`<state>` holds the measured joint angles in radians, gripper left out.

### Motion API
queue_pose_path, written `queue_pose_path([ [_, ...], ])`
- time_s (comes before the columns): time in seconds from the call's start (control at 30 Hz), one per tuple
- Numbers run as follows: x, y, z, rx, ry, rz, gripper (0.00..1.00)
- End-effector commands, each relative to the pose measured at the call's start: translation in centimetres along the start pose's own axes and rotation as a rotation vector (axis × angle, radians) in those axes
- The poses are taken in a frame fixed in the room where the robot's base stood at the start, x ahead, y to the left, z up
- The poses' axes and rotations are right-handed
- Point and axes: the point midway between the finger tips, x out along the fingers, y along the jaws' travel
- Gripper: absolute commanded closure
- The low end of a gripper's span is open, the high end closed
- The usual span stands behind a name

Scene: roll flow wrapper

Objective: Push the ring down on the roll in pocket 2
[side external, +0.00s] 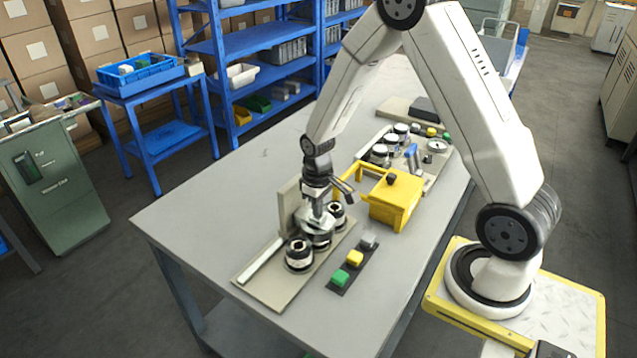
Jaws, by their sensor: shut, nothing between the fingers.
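A beige fixture plate (262,280) on the grey table holds a row of dark rolls with pale tops. The front roll (298,256) shows fully. The middle roll (319,241) is directly under my gripper (317,221), which partly covers its top. The rear roll (338,214) stands just right of the gripper. My gripper points down and is shut, with nothing held. Its tip is at or just above the middle roll; contact cannot be told. The ring on the middle roll cannot be made out clearly.
An upright beige plate (289,203) stands left of the gripper. A yellow box (396,202) with a yellow frame is close on the right. Green, yellow and grey blocks (355,258) sit on a dark strip. A panel with gauges (437,146) lies behind. The table's left front is clear.

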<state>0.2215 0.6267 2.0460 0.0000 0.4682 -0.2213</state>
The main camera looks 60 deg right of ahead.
Motion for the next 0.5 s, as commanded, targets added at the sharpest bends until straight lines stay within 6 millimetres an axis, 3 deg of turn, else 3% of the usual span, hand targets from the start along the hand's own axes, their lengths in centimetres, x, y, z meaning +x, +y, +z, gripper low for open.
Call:
queue_pose_path([
  [0.27,-0.3,0.0,0.0,0.0,-0.001,0.0,1.0],
  [0.5,-1.7,0.0,0.0,0.0,0.0,0.0,1.0],
])
